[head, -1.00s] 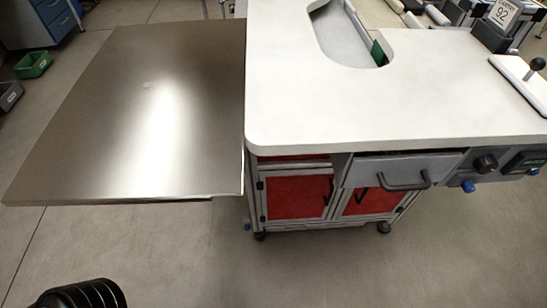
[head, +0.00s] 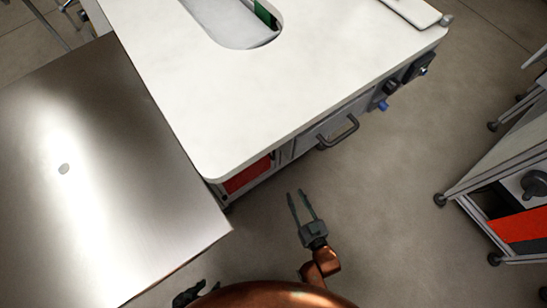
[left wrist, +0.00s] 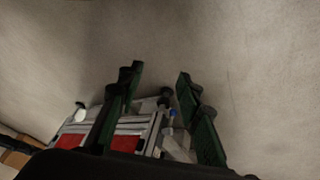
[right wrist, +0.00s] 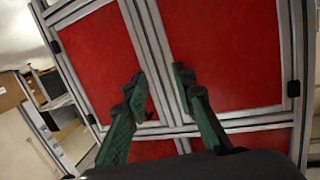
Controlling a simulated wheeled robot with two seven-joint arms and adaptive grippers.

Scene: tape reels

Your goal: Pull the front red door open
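Red door panels (right wrist: 222,50) in metal frames fill much of the right wrist view, with a frame post between two of them. In the head view only a sliver of red panel (head: 248,176) shows under the white worktop. My right gripper (head: 301,192) is open and empty, apart from the cabinet front; its fingers also show before the doors in the right wrist view (right wrist: 160,85). A small dark part behind its left finger may be a handle; I cannot tell. My left gripper (head: 188,294) is at the bottom edge; the left wrist view shows its fingers (left wrist: 160,75) open and empty.
A metal sheet table (head: 100,190) lies to the left. A cart with an orange-red panel (head: 520,225) stands right. Floor between is clear.

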